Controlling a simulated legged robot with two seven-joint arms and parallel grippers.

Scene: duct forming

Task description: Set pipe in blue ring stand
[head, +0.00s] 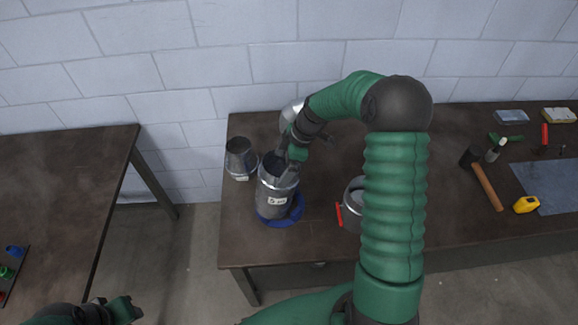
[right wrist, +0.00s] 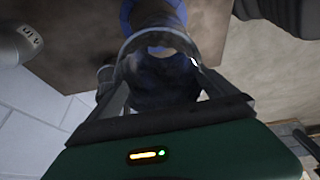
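The grey metal pipe (head: 276,197) with a white label stands about upright at the blue ring stand (head: 297,211) on the middle table. Blue shows around the pipe's lower end, mostly to the right and in front. I cannot tell whether the pipe is fully seated. My right gripper (head: 287,158) is at the pipe's top rim. In the right wrist view the pipe's open mouth (right wrist: 158,40) lies just beyond the gripper, with blue past it. Whether its fingers are closed on the rim is unclear. My left gripper (head: 122,308) is at the lower left, away from the pipe.
A tapered metal duct (head: 240,157) stands close left of the pipe. A shiny elbow (head: 290,113) lies behind. Another round duct (head: 352,205) with a red handle (head: 339,215) is to the right, partly behind my arm. A hammer (head: 486,185) and yellow tool (head: 526,205) lie farther right.

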